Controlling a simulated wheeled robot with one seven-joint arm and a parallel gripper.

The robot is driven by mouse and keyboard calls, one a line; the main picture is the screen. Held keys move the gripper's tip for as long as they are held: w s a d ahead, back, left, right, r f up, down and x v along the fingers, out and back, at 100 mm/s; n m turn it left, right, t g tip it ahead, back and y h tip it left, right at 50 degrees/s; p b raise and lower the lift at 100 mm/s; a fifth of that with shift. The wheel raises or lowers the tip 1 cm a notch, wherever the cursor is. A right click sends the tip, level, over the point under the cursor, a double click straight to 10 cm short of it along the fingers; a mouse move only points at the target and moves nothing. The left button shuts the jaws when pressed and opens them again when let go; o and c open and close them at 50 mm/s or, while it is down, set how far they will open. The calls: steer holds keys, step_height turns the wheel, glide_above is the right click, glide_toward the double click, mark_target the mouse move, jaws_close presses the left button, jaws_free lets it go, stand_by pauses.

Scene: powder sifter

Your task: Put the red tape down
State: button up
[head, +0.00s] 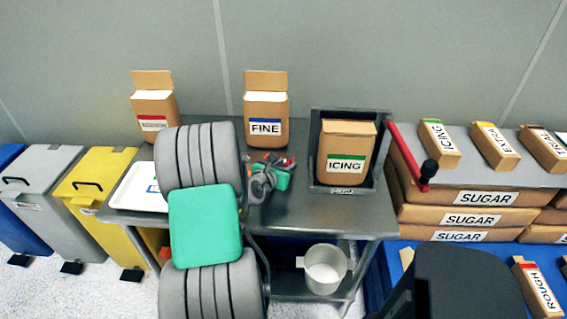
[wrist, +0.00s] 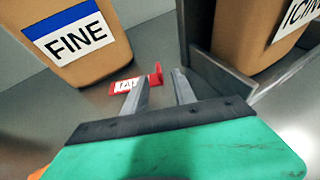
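The red tape (wrist: 127,86) shows in the wrist view as a small red piece with a partly readable white label and a raised red end. It appears to rest on the grey metal table, just beyond my fingertips. In the head view only a bit of red (head: 291,161) shows beside my gripper (head: 265,180).
The FINE bag (head: 266,112) stands behind my gripper. The ICING bag (head: 345,155) stands in a metal frame (head: 318,182) close on the right, with a red-handled lever (head: 408,150). A white tray (head: 127,198) lies left. A metal pot (head: 325,270) sits on the lower shelf.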

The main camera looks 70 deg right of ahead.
mark_target(290, 163)
steer(key=x, duration=0.3)
steer(key=shift+d+f, duration=0.15)
steer(key=shift+f, duration=0.1)
jaws_close()
stand_by(0.3)
